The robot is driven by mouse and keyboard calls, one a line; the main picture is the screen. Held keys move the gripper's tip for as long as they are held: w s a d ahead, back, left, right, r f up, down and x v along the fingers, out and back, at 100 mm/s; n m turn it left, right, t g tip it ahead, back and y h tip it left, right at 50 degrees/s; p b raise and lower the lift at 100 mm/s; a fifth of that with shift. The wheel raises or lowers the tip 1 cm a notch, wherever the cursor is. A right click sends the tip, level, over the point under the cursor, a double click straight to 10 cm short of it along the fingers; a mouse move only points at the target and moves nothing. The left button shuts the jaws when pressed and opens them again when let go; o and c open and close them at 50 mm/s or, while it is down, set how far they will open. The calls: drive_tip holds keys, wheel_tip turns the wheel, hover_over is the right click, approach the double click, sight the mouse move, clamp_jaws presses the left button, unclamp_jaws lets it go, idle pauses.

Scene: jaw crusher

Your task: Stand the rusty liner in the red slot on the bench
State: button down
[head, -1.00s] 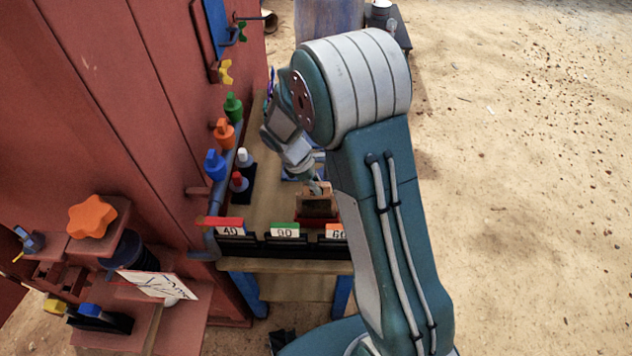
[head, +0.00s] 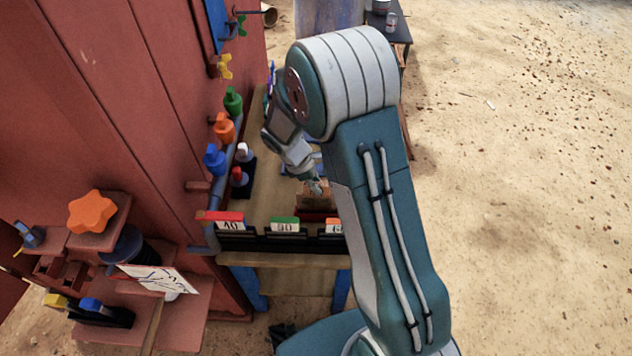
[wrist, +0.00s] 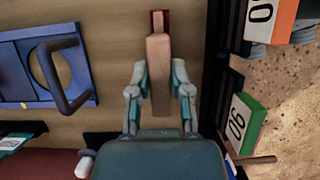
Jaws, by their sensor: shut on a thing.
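The rusty liner (wrist: 159,85) is a brown, narrow block between the two fingers of my gripper (wrist: 160,72) in the wrist view. My gripper is shut on it. In the head view the liner (head: 313,199) shows below my gripper (head: 314,187), over the bench (head: 273,190). The red slot (wrist: 158,13) shows as a dark red frame at the liner's far end in the wrist view, and as a dark red block (head: 318,216) under the liner in the head view. The liner hides most of the slot. I cannot tell how deep the liner sits.
Numbered tags with red, green (head: 285,222) and orange tops stand in a black rack along the bench's near edge. A blue plate with a handle (wrist: 65,75) lies left of the liner in the wrist view. Colored knobs line the red machine wall (head: 130,120) at left.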

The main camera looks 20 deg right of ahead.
drive_tip(key=shift+f, duration=0.5)
drive_tip(key=shift+c, duration=2.4)
unclamp_jaws()
drive_tip(key=v, duration=1.2)
drive_tip(key=shift+w, duration=0.1)
